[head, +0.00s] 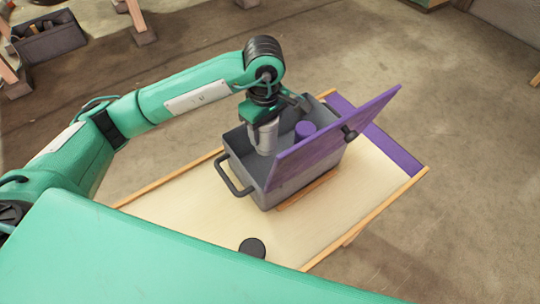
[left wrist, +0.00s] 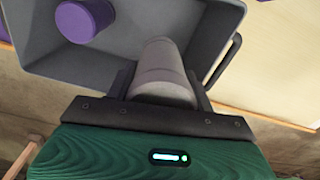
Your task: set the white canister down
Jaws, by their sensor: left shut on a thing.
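The white canister (head: 265,140), pale grey-white in this light, hangs upright below my left gripper (head: 265,114) in the head view. My left gripper is shut on it, and in the left wrist view the canister (left wrist: 160,70) sits between the two dark fingers (left wrist: 161,90). Its lower end is within the opening of a grey bin (head: 236,166), near the left end. I cannot tell whether it touches the bin floor. My right gripper is not in view.
A purple cylinder (head: 304,130) stands in the bin; it also shows in the left wrist view (left wrist: 84,20). A purple board (head: 335,138) slants across the bin's near side. A black round object (head: 252,247) is on the pale table (head: 195,215). The table's left part is mostly clear.

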